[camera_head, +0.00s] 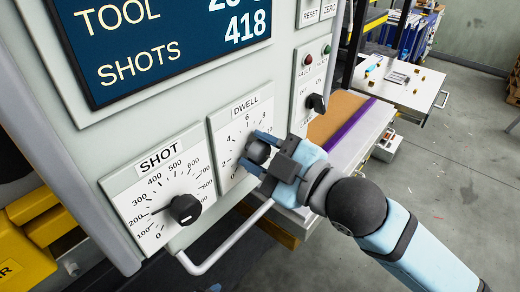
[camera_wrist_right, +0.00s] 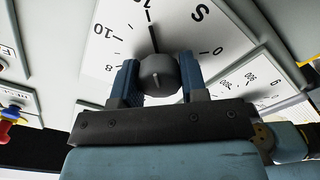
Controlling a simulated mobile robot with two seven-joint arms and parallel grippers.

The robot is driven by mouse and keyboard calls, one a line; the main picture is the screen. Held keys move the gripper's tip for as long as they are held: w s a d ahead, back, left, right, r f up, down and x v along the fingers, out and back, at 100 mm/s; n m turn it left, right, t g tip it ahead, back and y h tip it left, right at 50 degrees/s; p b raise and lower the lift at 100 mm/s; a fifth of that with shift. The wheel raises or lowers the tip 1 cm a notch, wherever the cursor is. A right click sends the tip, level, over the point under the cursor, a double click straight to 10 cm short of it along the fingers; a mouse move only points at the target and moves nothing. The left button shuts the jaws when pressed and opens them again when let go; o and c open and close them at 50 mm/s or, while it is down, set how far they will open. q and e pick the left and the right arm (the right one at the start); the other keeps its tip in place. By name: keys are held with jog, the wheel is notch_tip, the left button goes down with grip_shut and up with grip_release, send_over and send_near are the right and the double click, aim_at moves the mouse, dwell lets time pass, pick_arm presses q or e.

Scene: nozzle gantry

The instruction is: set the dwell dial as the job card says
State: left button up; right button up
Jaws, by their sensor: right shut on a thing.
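The dwell dial (camera_head: 224,134) is a white plate with a dark knob on the panel, right of the shot dial. Its knob (camera_wrist_right: 158,72) sits between the fingers of my right gripper (camera_head: 257,151), which is shut on it. In the right wrist view, a dark pointer runs from the knob to the scale near the 10 side; the exact value is hard to read. The gripper hides the dial's right side in the head view. My left gripper is not in view. I see no readable job card.
The shot dial (camera_head: 150,190) points near 200. A display (camera_head: 160,40) above reads SHOTS 418. A dark switch (camera_head: 316,103) and a red lamp (camera_head: 308,60) are on the right. A metal handle bar (camera_head: 230,240) sticks out below the dials. A white table (camera_head: 420,100) stands farther back.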

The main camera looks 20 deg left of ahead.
jog(key=o, duration=0.9)
jog(key=b+v, duration=0.4)
jog(key=v, duration=0.9)
jog(key=shift+s+d, duration=0.1)
jog(key=shift+d, duration=0.3)
